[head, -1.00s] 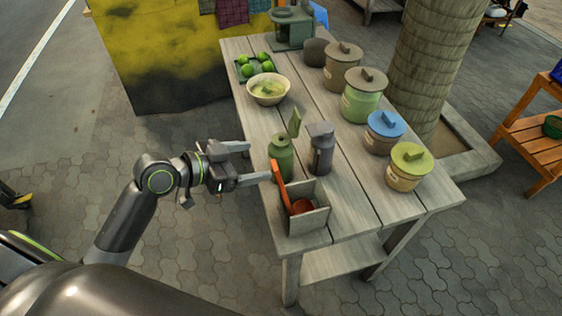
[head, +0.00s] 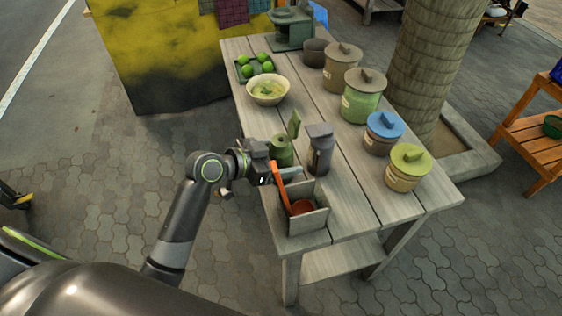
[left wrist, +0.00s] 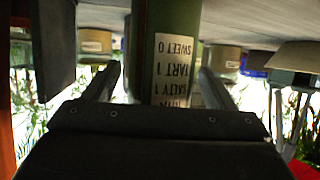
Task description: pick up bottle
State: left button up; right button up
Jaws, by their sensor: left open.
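A green bottle (head: 283,150) with an upright flap on top stands near the left edge of the wooden table (head: 345,205). My left gripper (head: 280,163) is at the bottle, open, with its fingers around the lower body. In the left wrist view the green bottle (left wrist: 166,25), with a white printed label, stands between the two spread fingers of the gripper (left wrist: 160,88), with gaps at both sides. A dark grey bottle (head: 320,152) stands just right of the green one. My right gripper is out of view.
A grey box (head: 309,219) holding orange-red items is close in front of the gripper. A bowl (head: 268,89) and a tray of limes (head: 256,66) are farther back. Several lidded jars (head: 404,170) line the table's right side. The middle planks are partly clear.

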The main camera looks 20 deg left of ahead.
pick_arm(q)
jog(key=c, duration=1.1)
